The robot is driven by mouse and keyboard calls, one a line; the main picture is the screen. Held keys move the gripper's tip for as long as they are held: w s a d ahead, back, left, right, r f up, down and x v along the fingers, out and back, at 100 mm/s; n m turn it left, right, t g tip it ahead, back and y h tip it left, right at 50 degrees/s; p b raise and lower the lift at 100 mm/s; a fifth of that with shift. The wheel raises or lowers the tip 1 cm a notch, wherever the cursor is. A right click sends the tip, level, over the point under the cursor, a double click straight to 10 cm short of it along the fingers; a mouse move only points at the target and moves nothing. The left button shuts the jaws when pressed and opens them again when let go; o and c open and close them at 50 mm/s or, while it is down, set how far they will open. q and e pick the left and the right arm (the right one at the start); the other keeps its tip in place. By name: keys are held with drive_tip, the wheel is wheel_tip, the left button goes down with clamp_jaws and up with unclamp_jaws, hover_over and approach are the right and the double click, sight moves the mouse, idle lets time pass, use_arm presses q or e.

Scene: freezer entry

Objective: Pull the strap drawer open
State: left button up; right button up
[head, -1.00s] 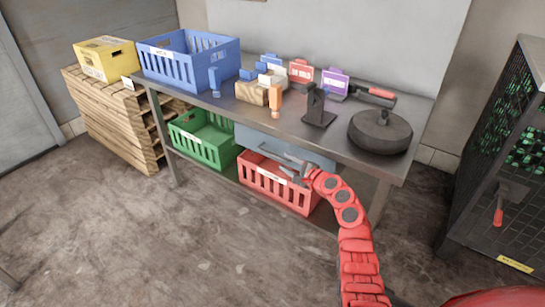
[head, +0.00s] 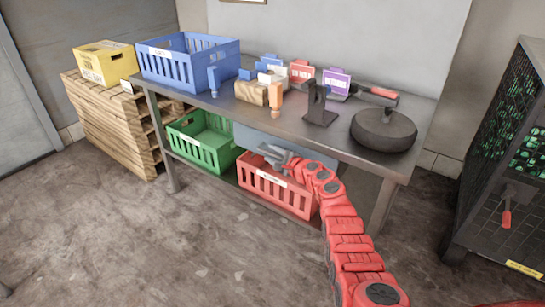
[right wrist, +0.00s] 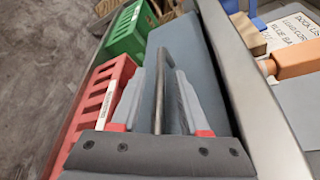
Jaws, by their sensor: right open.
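The strap drawer is a blue-grey front (head: 250,137) under the table's front edge, and it looks closed. It also shows in the right wrist view as a flat blue-grey panel (right wrist: 178,50). A dark bar handle (right wrist: 158,95) stands out from it. My right gripper (head: 273,153) is at the drawer front, partly hiding it. In the right wrist view its open fingers (right wrist: 163,80) lie on either side of the bar; I cannot tell whether they touch it. My left gripper is not in view.
A red crate (head: 270,190) and a green crate (head: 205,153) stand on the shelf below the drawer. The tabletop holds a blue crate (head: 190,68), small blocks and a round dark weight (head: 383,130). The floor in front is clear.

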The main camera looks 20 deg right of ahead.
clamp_jaws()
idle(1.4)
